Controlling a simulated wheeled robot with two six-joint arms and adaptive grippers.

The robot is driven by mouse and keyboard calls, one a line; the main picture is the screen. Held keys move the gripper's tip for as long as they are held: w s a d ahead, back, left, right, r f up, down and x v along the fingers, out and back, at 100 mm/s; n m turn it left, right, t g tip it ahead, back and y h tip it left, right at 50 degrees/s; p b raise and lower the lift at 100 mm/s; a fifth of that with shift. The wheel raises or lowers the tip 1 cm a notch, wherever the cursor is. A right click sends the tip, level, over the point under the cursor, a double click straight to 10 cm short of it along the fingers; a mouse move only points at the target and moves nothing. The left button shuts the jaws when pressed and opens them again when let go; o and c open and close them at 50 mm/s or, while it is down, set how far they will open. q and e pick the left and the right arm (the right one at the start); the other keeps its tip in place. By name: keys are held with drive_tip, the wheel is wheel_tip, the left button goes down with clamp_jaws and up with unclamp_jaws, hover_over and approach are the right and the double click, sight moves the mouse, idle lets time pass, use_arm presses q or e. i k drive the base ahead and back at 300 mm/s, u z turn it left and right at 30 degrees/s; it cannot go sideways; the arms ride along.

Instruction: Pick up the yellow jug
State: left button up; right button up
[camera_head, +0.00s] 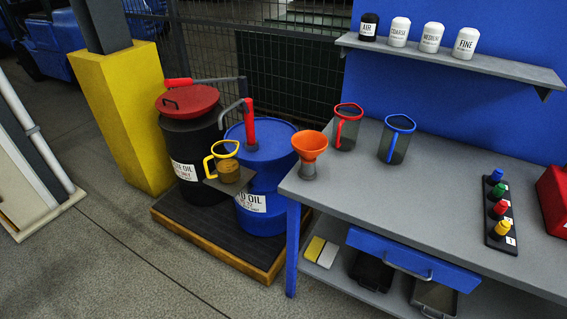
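The yellow jug (227,168) has a yellow rim and handle and a see-through body with amber liquid low in it. It stands upright on a small dark shelf (213,184) in front of the blue drum (268,170). Its handle points left. Neither of my grippers shows in the head view, and nothing is seen touching the jug.
A black drum (190,145) with a red lid stands left of the blue drum, both on a wood-edged platform (200,240). The workbench (440,195) holds an orange funnel (309,148), a red-rimmed jug (345,130) and a blue-rimmed jug (395,142). A yellow post (122,115) stands left.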

sight(222, 165)
drive_tip(key=z, duration=0.35)
drive_tip(key=i, duration=1)
